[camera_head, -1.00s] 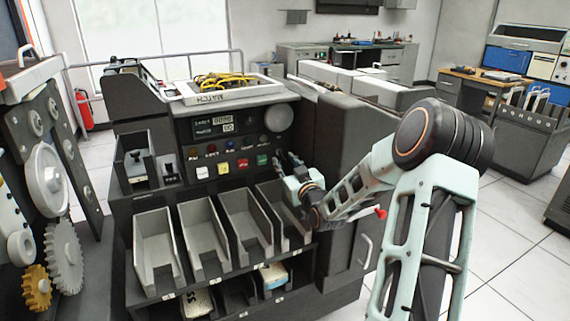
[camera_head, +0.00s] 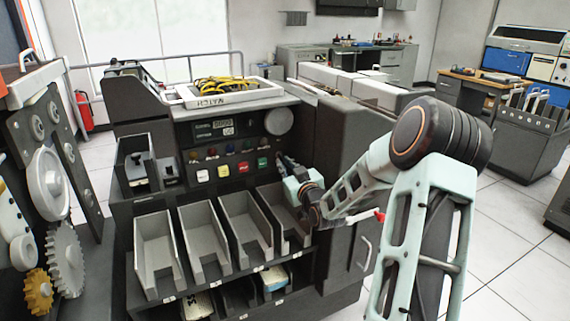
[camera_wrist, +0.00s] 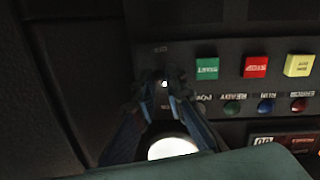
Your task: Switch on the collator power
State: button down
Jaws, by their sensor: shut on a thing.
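The collator (camera_head: 340,135) is a dark cabinet with a control panel (camera_head: 200,150) on its upper front. My gripper (camera_head: 281,160) is at the right end of that panel, beside the green button (camera_head: 263,162). In the wrist view my gripper (camera_wrist: 165,98) has its fingertips closed around a small toggle switch (camera_wrist: 164,84) with a bright tip. The switch is mostly hidden between the fingers, so its position is unclear. The green button also shows there (camera_wrist: 207,68), beside the red button (camera_wrist: 255,66) and the yellow button (camera_wrist: 299,65).
A row of grey card pockets (camera_head: 207,240) lies below the panel, close under my gripper. A round pale dial (camera_head: 278,122) sits above it. A tray with yellow cables (camera_head: 225,98) rests on top. Gears (camera_head: 66,255) stand at the left. Open floor (camera_head: 510,235) lies at the right.

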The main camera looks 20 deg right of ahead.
aim_at(282, 157)
notch_tip(282, 157, up, 2)
jog(key=g+p, duration=0.2)
jog(key=p, duration=0.3)
jog(key=shift+r, duration=0.1)
jog(key=g+p, duration=0.1)
jog(key=p, duration=0.2)
jog(key=r+g+p, duration=0.1)
jog(key=g+p, duration=0.1)
jog(key=p, duration=0.2)
jog(key=r+g+p, duration=0.1)
jog(key=g+p, duration=0.1)
jog(key=p, duration=0.2)
jog(key=shift+w, duration=0.25)
jog(key=g+p, duration=0.1)
jog(key=p, duration=0.1)
jog(key=g+p, duration=0.1)
jog(key=p, duration=0.1)
jog(key=shift+w+r+n+g, duration=0.15)
jog(key=shift+w+n+g, duration=0.05)
jog(key=shift+n+g, duration=0.1)
jog(key=shift+w+g+p, duration=0.1)
jog(key=shift+g+p, duration=0.3)
jog(key=shift+p, duration=0.4)
jog(key=shift+g+p, duration=0.3)
jog(key=shift+p, duration=0.1)
jog(key=c, duration=2)
grip_release()
